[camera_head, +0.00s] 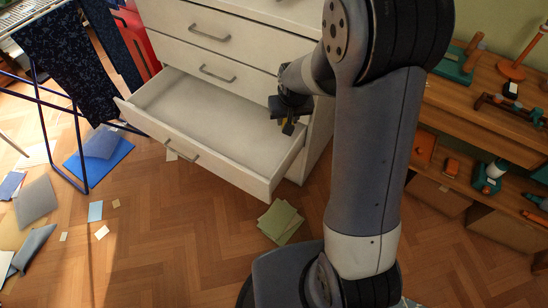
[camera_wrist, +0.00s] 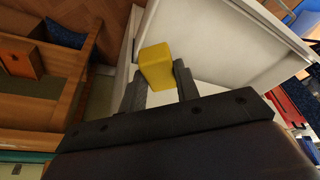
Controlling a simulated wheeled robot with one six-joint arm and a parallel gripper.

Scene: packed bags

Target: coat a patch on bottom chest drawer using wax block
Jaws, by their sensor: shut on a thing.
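The white chest (camera_head: 215,45) has its bottom drawer (camera_head: 215,125) pulled open, and the inside looks empty. My gripper (camera_head: 287,124) is over the right end of the open drawer, close to the chest front. In the wrist view my gripper (camera_wrist: 160,88) is shut on a yellow wax block (camera_wrist: 157,65), held between its two fingertips. In the wrist view the pale drawer (camera_wrist: 225,45) lies beyond the block. I cannot tell whether the block touches it. In the head view the block is mostly hidden by the dark fingers.
A wooden shelf with tools (camera_head: 470,110) stands at the right. A drying rack with dark clothes (camera_head: 65,60) is at the left. Blue folders (camera_head: 100,158), papers and green sheets (camera_head: 280,221) lie on the floor. The floor before the drawer is partly clear.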

